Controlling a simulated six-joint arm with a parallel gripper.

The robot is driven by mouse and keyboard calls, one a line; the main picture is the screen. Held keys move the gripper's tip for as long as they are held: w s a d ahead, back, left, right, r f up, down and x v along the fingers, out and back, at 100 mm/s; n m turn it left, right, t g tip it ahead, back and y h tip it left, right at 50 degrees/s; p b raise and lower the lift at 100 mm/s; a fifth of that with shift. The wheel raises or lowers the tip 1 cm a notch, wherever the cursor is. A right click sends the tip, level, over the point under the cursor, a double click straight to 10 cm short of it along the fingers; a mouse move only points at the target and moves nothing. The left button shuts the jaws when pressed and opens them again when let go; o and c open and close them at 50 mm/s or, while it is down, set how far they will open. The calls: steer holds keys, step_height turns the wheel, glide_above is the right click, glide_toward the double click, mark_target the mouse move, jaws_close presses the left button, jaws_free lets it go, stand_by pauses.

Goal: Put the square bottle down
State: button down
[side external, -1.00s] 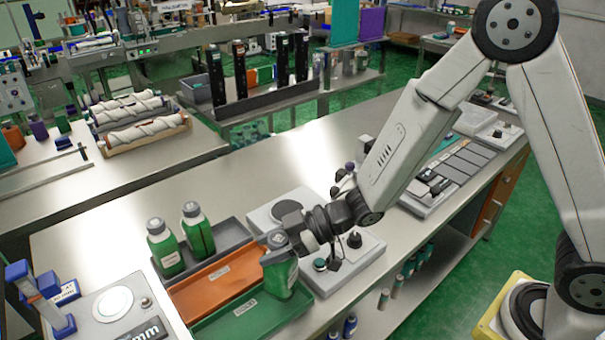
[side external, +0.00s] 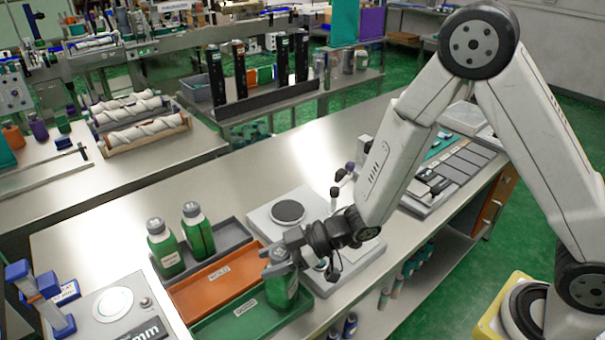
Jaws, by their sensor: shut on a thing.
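A green square bottle (side external: 282,291) with a grey cap stands upright at the right end of the green tray (side external: 222,326). My gripper (side external: 284,252) is shut on it near its top, reaching in from the right. The fingers hide part of the bottle's neck and cap. I cannot tell whether the bottle's base touches the tray floor. Two similar green bottles, one at the left (side external: 165,250) and one beside it (side external: 198,232), stand upright in the dark grey tray (side external: 234,236) behind.
An empty orange tray (side external: 215,280) lies between the grey and green trays. A grey device with a round dark plate (side external: 288,211) stands just behind my gripper. A scale-like unit (side external: 112,303) and a blue stand (side external: 47,298) are at the left.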

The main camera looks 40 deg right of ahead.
steer(key=shift+c, duration=0.7)
jaws_free()
steer(key=shift+f, duration=0.1)
steer(key=v, duration=1.2)
